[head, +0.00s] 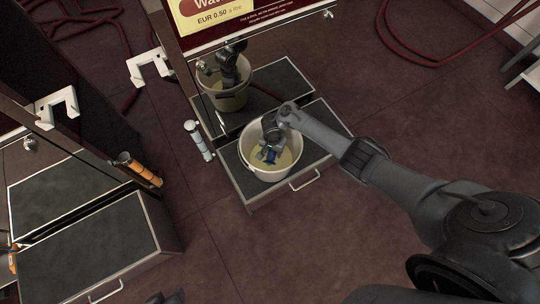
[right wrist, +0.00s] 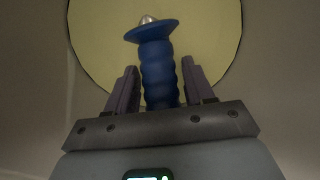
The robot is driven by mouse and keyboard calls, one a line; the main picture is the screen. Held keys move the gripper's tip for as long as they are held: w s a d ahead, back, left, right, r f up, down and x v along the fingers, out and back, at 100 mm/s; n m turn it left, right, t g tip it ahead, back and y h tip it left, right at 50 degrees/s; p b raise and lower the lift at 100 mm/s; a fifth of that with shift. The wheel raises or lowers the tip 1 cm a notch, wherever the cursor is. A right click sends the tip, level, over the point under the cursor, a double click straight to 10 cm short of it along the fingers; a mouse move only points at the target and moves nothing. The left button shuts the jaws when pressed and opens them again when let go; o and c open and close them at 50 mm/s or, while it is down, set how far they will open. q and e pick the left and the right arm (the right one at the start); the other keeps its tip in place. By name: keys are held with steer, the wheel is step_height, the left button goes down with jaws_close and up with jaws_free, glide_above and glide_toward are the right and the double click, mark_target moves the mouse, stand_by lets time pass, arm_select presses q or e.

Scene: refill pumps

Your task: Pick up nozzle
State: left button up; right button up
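A blue ribbed handle with a flared collar and silver tip (right wrist: 157,70), which looks like the nozzle, is in the white bucket (head: 244,150). In the head view its blue part (head: 271,157) shows low inside the bucket. My right gripper (right wrist: 160,90) reaches down into the bucket, and its fingers stand on both sides of the handle. Narrow gaps show beside the handle, so the gripper looks open around it. In the head view my right gripper (head: 270,150) partly hides the handle. A dark part at the bottom edge may be my left gripper (head: 168,298); its fingers cannot be made out.
The bucket stands on a grey platform (head: 240,185) with a front handle, against a mirror-like panel. Another platform (head: 90,250) is at lower left. Red hoses (head: 440,58) lie behind. The front floor is clear.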

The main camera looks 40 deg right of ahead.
jaws_close()
steer(key=shift+r, duration=0.2)
steer(key=shift+r+p, duration=0.9)
step_height(320, 180, up, 21)
steer(key=p, duration=1.9)
steer(key=shift+r, duration=0.15)
